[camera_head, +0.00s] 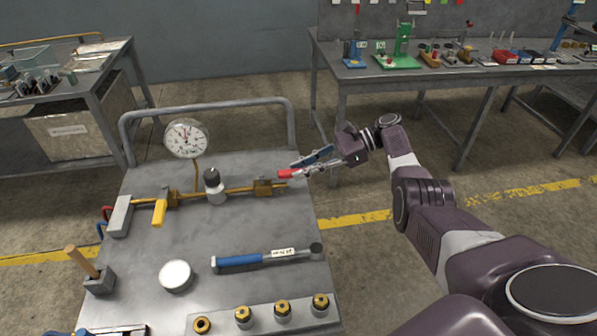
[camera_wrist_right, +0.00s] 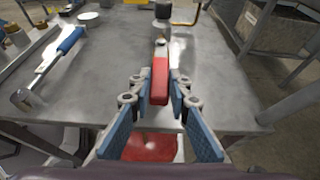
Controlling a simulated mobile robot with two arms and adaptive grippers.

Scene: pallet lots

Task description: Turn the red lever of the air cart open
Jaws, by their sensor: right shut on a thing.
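The air cart (camera_head: 222,235) is a grey metal-topped cart with a brass pipe line across it. The red lever (camera_head: 287,174) is at the right end of that line, near the cart's right edge. My right gripper (camera_head: 303,166) reaches it from the right and is shut on it. In the right wrist view the red lever (camera_wrist_right: 159,80) stands between the blue-padded fingers (camera_wrist_right: 158,92), pointing toward the camera from the valve. A yellow lever (camera_head: 159,212) is at the left of the line.
A pressure gauge (camera_head: 187,138) stands at the back of the cart. A blue-handled wrench (camera_head: 262,258), a white round lid (camera_head: 175,276) and several brass fittings (camera_head: 282,309) lie nearer. A workbench (camera_head: 440,75) with tools is behind. Floor right of the cart is clear.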

